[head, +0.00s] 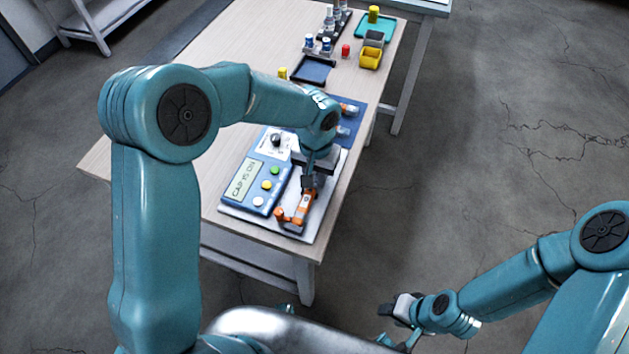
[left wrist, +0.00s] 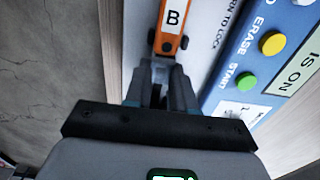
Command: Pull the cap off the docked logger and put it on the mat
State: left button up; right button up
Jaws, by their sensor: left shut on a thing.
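The docked logger (head: 301,207), orange and white, lies in the dock (head: 262,178) at the table's near end. The left wrist view shows its orange body (left wrist: 170,30) with a "B" label. My left gripper (head: 308,184) is at the logger's far end. Its fingers (left wrist: 158,72) are shut at that end on the cap, which they mostly hide. The dock's display reads "CAP IS ON". A blue mat (head: 357,109) lies beyond the dock, partly behind my left arm. My right gripper (head: 396,309) is away from the table, low at the right; its jaws are unclear.
Orange-tipped items (head: 348,109) lie on the mat. A dark tray (head: 314,69), a red item (head: 346,51), a yellow bin (head: 370,58) and a teal tray (head: 376,28) stand farther back. Bare tabletop shows left of the dock. The table's right edge is close to the dock.

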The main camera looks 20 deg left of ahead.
pick_arm(q)
jog(key=shift+w+p, duration=0.4)
jog(key=shift+w, duration=0.75)
dwell(0.6)
dwell(0.3)
jog(key=shift+r+p, duration=1.85)
jog(key=shift+r, duration=0.95)
